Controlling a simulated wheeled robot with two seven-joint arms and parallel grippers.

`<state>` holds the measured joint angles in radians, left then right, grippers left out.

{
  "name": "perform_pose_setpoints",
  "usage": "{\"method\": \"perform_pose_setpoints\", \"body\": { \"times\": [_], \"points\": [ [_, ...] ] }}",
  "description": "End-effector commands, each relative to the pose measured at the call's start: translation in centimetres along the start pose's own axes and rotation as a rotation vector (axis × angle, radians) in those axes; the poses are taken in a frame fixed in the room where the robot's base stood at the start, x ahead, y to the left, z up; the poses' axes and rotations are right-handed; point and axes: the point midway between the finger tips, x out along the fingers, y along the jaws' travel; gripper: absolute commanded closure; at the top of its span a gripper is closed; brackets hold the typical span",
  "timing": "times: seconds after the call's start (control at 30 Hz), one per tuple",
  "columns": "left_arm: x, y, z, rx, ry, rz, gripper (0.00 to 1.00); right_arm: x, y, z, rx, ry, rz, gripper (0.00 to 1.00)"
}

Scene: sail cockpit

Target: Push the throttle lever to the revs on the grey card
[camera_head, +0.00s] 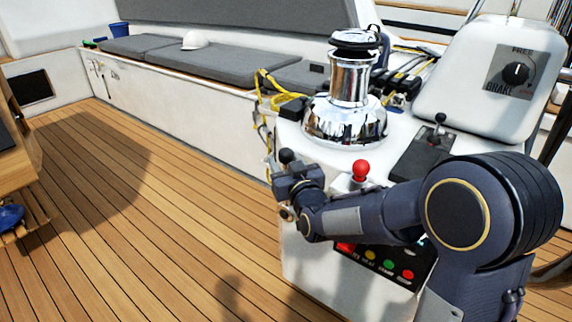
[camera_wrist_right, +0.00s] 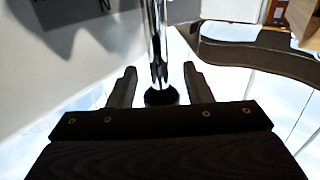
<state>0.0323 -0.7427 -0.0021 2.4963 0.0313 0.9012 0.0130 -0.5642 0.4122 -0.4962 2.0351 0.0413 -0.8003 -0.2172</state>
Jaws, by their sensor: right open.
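A lever with a black ball knob (camera_head: 286,156) stands at the left side of the white console, at my right gripper (camera_head: 291,176). In the right wrist view, a chrome lever shaft (camera_wrist_right: 158,40) with a dark round end (camera_wrist_right: 161,96) lies between the two open fingers. I cannot tell whether either finger touches it. A grey plate with a letter N (camera_wrist_right: 95,14) shows at the top left of that view. I cannot make out a card with revs. My left gripper is out of view.
A red-knobbed lever (camera_head: 360,169) stands close beside my right forearm. A black-knobbed lever on a black base (camera_head: 421,152) is further right. A chrome winch (camera_head: 346,118) stands behind, with a FREE/BRAKE dial (camera_head: 516,72) at right. Coloured buttons (camera_head: 388,264) sit below my arm.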

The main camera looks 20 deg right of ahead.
Motion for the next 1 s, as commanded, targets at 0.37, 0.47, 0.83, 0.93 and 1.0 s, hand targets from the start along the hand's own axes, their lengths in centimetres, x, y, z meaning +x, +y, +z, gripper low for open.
{"method": "perform_pose_setpoints", "body": {
  "times": [0.37,0.47,0.83,0.93,1.0],
  "points": [
    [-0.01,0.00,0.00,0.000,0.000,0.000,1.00,-0.02,0.01,-0.03,0.000,0.000,0.000,0.79],
    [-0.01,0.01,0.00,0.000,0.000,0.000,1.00,-0.01,0.01,-0.06,0.000,0.001,0.000,0.93],
    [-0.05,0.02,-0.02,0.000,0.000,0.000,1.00,0.05,0.04,-0.46,0.001,0.011,0.001,1.00],
    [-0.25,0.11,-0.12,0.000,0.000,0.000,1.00,0.15,0.00,-0.68,-0.002,0.010,0.001,1.00],
    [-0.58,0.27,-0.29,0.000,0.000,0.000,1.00,0.30,-0.08,-0.87,-0.007,0.003,0.001,1.00]
  ]
}}
